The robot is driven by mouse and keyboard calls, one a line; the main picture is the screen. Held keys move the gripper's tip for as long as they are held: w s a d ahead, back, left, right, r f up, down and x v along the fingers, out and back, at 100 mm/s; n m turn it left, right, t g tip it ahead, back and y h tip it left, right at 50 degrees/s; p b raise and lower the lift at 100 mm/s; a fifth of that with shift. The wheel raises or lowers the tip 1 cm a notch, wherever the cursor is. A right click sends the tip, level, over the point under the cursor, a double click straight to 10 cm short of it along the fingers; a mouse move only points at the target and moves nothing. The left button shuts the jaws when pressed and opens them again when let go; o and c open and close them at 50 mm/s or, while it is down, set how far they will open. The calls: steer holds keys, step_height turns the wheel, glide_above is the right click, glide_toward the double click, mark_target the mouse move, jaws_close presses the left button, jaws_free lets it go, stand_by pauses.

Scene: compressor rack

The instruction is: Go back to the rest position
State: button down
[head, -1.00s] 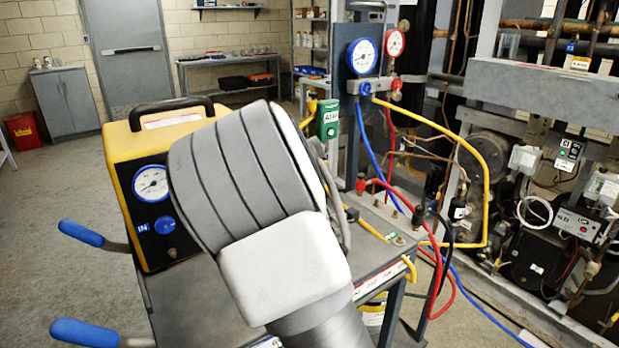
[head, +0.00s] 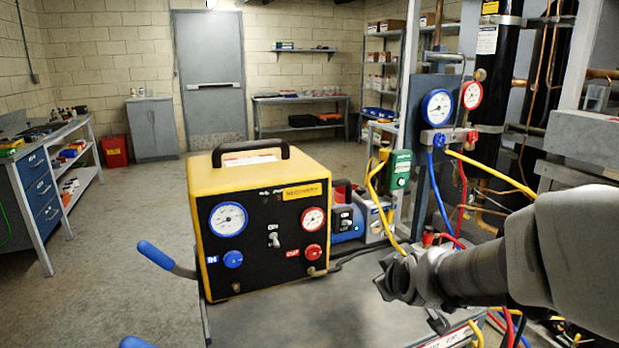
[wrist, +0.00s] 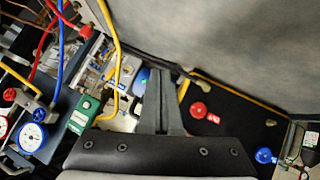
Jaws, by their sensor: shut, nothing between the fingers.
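My gripper (wrist: 163,78) shows in the wrist view as two grey fingers close together at the middle, with nothing between them. In the head view my arm reaches in from the right, its end above the cart top (head: 340,310), right of the yellow recovery machine (head: 262,225). The machine stands upright on the cart, with two gauges, a blue knob and a red knob. Its red knob (wrist: 198,108) and blue knob (wrist: 264,155) show right of the fingers in the wrist view. The gripper appears apart from everything.
The gauge manifold (head: 447,137) with blue, red and yellow hoses stands behind my arm. A green tag (head: 400,168) hangs beside it. A blue-grey pump (head: 350,215) sits behind the machine. Blue cart handles (head: 156,255) stick out left. Open floor lies at left, before a workbench (head: 45,180).

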steer(key=s+a+r+m+g, duration=0.1)
steer(key=s+r+m+g, duration=0.15)
steer(key=s, duration=0.85)
steer(key=s+r+m+g, duration=0.2)
steer(key=s+m, duration=0.1)
steer(key=s, duration=0.9)
step_height(320, 180, up, 18)
steer(key=p, duration=1.8)
steer(key=shift+s+r, duration=0.15)
steer(key=shift+s, duration=0.15)
steer(key=c, duration=1.6)
jaws_free()
